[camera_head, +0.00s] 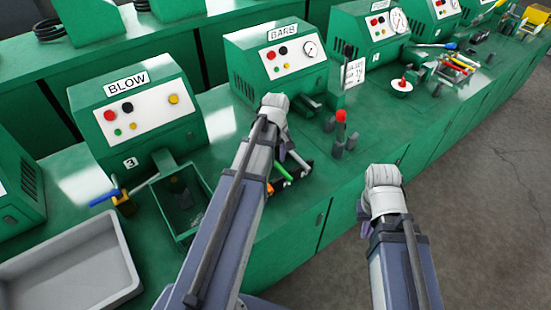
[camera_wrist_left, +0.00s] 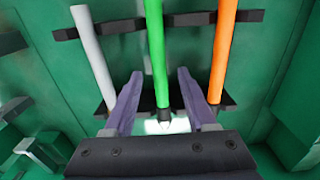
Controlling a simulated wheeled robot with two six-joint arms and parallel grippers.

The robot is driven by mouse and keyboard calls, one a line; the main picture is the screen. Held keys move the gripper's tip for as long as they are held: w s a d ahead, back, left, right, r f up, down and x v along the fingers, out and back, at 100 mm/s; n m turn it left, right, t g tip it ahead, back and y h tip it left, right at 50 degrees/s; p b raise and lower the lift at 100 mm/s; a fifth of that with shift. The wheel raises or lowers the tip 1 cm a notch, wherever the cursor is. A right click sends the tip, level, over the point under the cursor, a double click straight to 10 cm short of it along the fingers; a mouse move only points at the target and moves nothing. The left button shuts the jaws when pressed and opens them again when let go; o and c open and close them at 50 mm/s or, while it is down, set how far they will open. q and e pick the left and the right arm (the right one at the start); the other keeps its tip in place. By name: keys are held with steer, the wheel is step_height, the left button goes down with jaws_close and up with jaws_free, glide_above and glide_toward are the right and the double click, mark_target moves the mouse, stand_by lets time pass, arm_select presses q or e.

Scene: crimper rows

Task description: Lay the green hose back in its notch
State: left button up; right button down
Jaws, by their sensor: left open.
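The green hose (camera_wrist_left: 155,45) stands in the left wrist view between a grey hose (camera_wrist_left: 92,55) and an orange hose (camera_wrist_left: 223,55). Its dark end fitting with a pale tip is at the lower rack bar (camera_wrist_left: 225,103). I cannot tell whether it is seated in its notch. My left gripper (camera_wrist_left: 159,78) is open, one finger on each side of the green hose, with visible gaps. In the head view the green hose (camera_head: 283,170) shows just right of my left forearm. My right gripper (camera_head: 364,214) hangs empty-looking over the floor beyond the bench edge; its fingers are mostly hidden.
The BARB machine (camera_head: 283,62) stands behind the hose rack. A red-topped lever (camera_head: 341,118) is on the bench right of the hoses. The BLOW machine (camera_head: 135,110), a green bin (camera_head: 168,222) and a grey tray (camera_head: 125,265) are to the left.

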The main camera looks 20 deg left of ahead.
arm_select(q)
steer(key=shift+r+p, duration=3.85)
steer(key=shift+r, duration=0.1)
steer(key=shift+f, duration=0.1)
steer(key=shift+s+d, duration=0.1)
steer(key=shift+d, duration=0.25)
steer(key=s+d+m, duration=0.6)
steer(key=d+m, duration=0.2)
steer(key=d, duration=0.2)
steer(key=s+d+m+y, duration=0.1)
steer(key=s+d+m, duration=0.6)
steer(key=d, duration=0.3)
steer(key=shift+s+d+m, duration=0.25)
steer(key=shift+d+m, duration=0.1)
steer(key=shift+m, duration=0.05)
